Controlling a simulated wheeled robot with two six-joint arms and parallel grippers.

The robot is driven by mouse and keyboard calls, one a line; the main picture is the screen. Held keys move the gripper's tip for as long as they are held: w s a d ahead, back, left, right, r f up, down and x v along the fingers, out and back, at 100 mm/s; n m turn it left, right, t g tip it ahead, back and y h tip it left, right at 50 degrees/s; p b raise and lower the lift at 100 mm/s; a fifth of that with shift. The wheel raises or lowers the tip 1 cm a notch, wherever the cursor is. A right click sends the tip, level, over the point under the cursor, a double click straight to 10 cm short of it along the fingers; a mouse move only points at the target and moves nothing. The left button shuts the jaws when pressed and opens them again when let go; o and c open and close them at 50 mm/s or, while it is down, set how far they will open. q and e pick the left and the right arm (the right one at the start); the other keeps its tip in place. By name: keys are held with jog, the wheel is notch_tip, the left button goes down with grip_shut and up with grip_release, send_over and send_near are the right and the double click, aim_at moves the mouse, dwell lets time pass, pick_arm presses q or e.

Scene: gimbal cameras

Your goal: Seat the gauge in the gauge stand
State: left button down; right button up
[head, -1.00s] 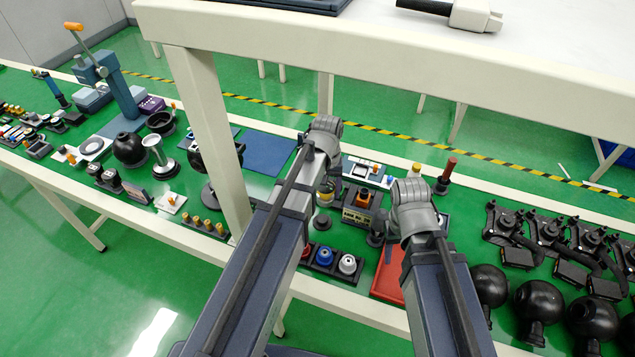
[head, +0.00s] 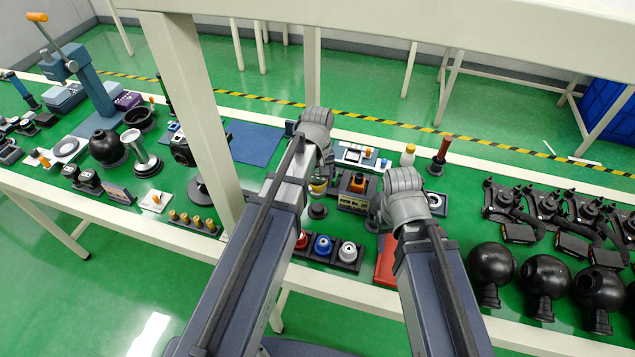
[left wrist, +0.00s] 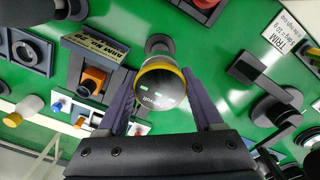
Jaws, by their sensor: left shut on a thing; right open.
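The gauge is round, with a dark face and a yellow rim; it fills the middle of the left wrist view (left wrist: 160,85). My left gripper (left wrist: 160,78) is shut on it, one finger at each side. In the head view the gauge (head: 317,188) shows below my left wrist, partly covered by the arm. A small dark round stand (head: 317,211), apparently the gauge stand, is just below it; it also shows right behind the gauge in the left wrist view (left wrist: 158,45). I cannot tell whether they touch. My right gripper (head: 402,198) is open; its fingers are mostly hidden.
A labelled block with an orange piece (head: 357,184) stands right of the gauge. A dark rack with red, blue and white knobs (head: 324,250) lies in front. A red mat (head: 386,264) is near the front edge. A pale post (head: 190,110) rises left of my left arm.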

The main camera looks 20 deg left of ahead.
pick_arm(q)
jog(key=shift+f, duration=0.15)
pick_arm(e)
jog(key=shift+f, duration=0.1)
pick_arm(q)
jog(key=b, duration=0.6)
send_over(317, 207)
notch_tip(317, 207, down, 6)
jog(key=shift+r, duration=0.2)
pick_arm(e)
notch_tip(317, 207, down, 6)
jog(key=shift+r, duration=0.2)
pick_arm(q)
jog(key=shift+f+b, duration=1.2)
jog(key=shift+f, duration=0.05)
pick_arm(e)
jog(key=shift+f, duration=1.3)
pick_arm(q)
grip_release()
pick_arm(e)
jog(key=shift+r, duration=0.1)
pick_arm(q)
jog(key=shift+r, duration=0.1)
notch_tip(317, 207, up, 8)
jog(key=p, duration=0.8)
pick_arm(e)
notch_tip(317, 207, up, 8)
